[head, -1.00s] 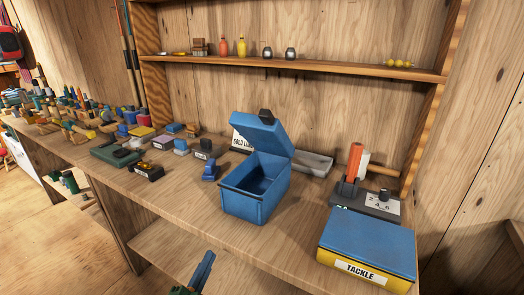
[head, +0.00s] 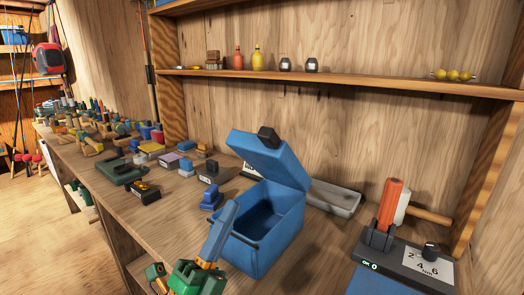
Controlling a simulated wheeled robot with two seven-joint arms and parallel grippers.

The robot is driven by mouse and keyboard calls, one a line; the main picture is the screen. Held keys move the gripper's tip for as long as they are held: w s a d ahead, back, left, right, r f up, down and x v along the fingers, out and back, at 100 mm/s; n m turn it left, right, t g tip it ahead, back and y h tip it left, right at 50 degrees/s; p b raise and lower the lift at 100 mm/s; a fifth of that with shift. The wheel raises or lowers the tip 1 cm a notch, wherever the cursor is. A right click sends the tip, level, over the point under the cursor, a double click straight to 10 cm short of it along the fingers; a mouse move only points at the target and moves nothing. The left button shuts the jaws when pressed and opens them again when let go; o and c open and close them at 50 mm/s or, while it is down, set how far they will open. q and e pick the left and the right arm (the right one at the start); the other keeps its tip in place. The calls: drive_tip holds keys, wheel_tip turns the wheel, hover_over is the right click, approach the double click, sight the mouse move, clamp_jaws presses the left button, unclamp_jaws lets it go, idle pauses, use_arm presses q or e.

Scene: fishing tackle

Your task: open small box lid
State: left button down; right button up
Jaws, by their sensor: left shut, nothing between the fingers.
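A small blue box (head: 262,246) stands on the wooden bench, its inside open to view. Its blue lid (head: 268,160) is raised and tilted back, with a black latch (head: 268,136) on its upper edge. My left gripper (head: 230,208) comes up from the bottom, its blue fingers shut and empty. The fingers overlap the box's left front corner in the picture; I cannot tell whether they touch it. The hand hides part of the box's left side. My right gripper is not in view.
A grey tray (head: 335,198) lies behind the box. A scale-like device (head: 405,262) with an orange cylinder (head: 390,203) stands at right. A small blue item (head: 211,199) and a black box (head: 145,192) lie to the left. A shelf (head: 350,82) runs above.

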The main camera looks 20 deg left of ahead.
sight(265, 142)
use_arm(q)
drive_tip(key=shift+y, duration=0.3)
drive_tip(key=p+x, duration=0.4)
drive_tip(key=x, duration=0.7)
drive_tip(key=shift+d, duration=0.1)
drive_tip(key=shift+w, duration=0.1)
